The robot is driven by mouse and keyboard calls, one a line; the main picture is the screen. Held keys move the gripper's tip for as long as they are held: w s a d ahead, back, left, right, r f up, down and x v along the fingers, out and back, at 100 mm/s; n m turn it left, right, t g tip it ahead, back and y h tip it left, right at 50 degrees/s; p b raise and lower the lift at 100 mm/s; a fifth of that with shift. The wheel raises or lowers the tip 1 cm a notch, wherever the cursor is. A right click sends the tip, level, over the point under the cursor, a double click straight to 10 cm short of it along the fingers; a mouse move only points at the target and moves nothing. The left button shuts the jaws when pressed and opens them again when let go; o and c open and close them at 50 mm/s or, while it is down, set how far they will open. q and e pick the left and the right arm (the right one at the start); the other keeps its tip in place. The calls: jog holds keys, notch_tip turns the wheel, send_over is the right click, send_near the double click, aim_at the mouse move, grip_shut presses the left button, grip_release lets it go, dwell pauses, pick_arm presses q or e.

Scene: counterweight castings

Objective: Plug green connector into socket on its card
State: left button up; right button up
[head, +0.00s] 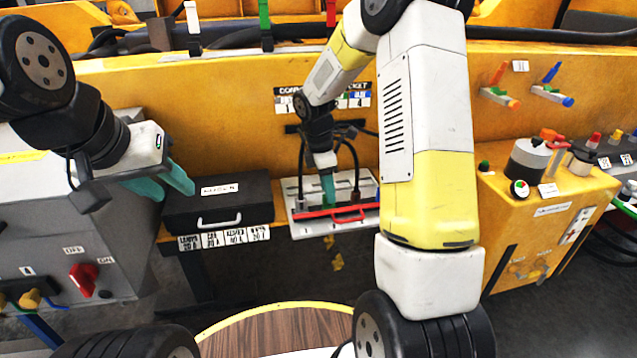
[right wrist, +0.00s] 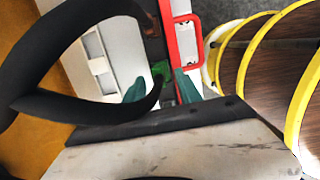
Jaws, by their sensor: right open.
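My right gripper (head: 328,188) reaches down over a white card (head: 302,229) with a red bar and handle (head: 345,213). In the right wrist view its teal fingers (right wrist: 161,87) stand apart, with the green connector (right wrist: 160,71) between or just beyond the tips. I cannot tell whether they touch it. Only a little green shows, so whether it is seated in a socket is hidden. Dark cables (head: 356,172) arch down to the card on both sides of the gripper. My left gripper (head: 163,186) is open and empty, away to the left.
A black case (head: 247,205) with a pale handle stands left of the card. A grey box with a red switch (head: 83,277) is at far left. A yellow cabinet (head: 515,230) stands right. A round wooden table (head: 275,330) is in front. Thick black cable crosses the wrist view.

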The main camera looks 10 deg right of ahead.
aim_at(324, 195)
jog(key=r, duration=0.5)
jog(key=shift+w+a, duration=0.2)
jog(key=shift+a, duration=0.2)
jog(key=shift+s+r, duration=0.1)
jog(key=shift+r, duration=0.1)
jog(key=s+r+m+t+y, duration=0.2)
jog(key=s+r+m, duration=0.5)
jog(key=s+r, duration=0.3)
jog(key=s+a+r+m+t+y, duration=0.1)
jog(key=s+r+m+t, duration=0.3)
jog(key=s+m, duration=0.6)
jog(key=s+r+y, duration=0.1)
jog(key=s+r, duration=0.1)
jog(key=s, duration=0.2)
jog(key=shift+s+m, duration=0.15)
jog(key=shift+m, duration=0.25)
jog(key=shift+c, duration=0.4)
